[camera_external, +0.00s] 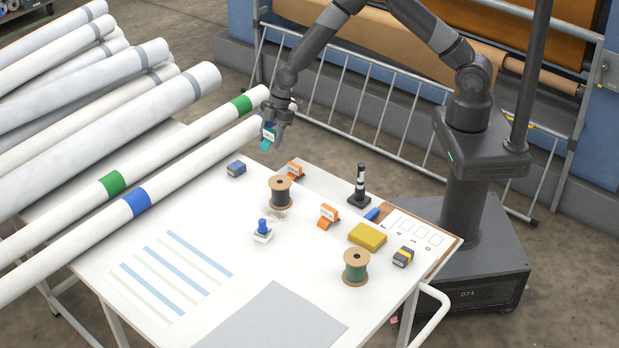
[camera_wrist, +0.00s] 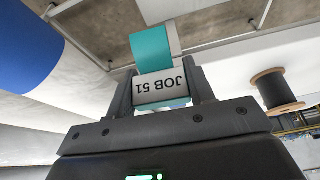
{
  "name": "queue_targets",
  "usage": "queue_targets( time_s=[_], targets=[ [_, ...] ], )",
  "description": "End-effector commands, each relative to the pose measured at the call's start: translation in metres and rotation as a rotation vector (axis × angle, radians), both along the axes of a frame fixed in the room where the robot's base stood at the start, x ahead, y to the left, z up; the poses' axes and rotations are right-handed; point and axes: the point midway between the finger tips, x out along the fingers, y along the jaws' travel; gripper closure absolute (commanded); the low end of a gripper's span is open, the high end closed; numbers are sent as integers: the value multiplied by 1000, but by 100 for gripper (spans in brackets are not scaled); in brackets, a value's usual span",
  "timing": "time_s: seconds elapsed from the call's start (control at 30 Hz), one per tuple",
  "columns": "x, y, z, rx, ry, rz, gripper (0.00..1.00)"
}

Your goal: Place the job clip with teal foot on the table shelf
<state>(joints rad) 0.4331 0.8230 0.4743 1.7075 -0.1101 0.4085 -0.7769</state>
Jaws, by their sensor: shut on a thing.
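My gripper (camera_external: 271,126) is shut on the job clip with teal foot (camera_external: 267,138), above the back left part of the table, close to the ends of the white rolls. In the wrist view the clip (camera_wrist: 162,84) sits between both fingers; its pale label reads "JOB 51" upside down and its teal foot points away from the palm. The white table (camera_external: 200,215) stands in front of my base. A strip along its back right edge (camera_external: 325,180) looks like a shelf, but I cannot tell its height.
Two orange-footed clips (camera_external: 328,215) (camera_external: 294,169), two spools (camera_external: 356,266) (camera_external: 280,193), a blue-topped stamp (camera_external: 262,231), a yellow block (camera_external: 367,236) and a black post (camera_external: 359,187) stand on the table. Long white rolls (camera_external: 170,175) lie at left. A metal rail (camera_external: 370,105) runs behind.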

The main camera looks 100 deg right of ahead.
Motion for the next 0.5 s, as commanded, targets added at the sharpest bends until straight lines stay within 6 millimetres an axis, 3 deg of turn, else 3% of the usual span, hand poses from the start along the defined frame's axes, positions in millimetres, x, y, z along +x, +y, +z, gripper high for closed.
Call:
queue_targets(
  time_s=[0.03, 0.2, 0.5],
  targets=[
    [-20, -10, -7, 1, 5, -2, 73],
    [-81, -28, -25, 1, 4, 10, 73],
    [-178, -34, -38, 0, 2, 44, 73]
  ],
)
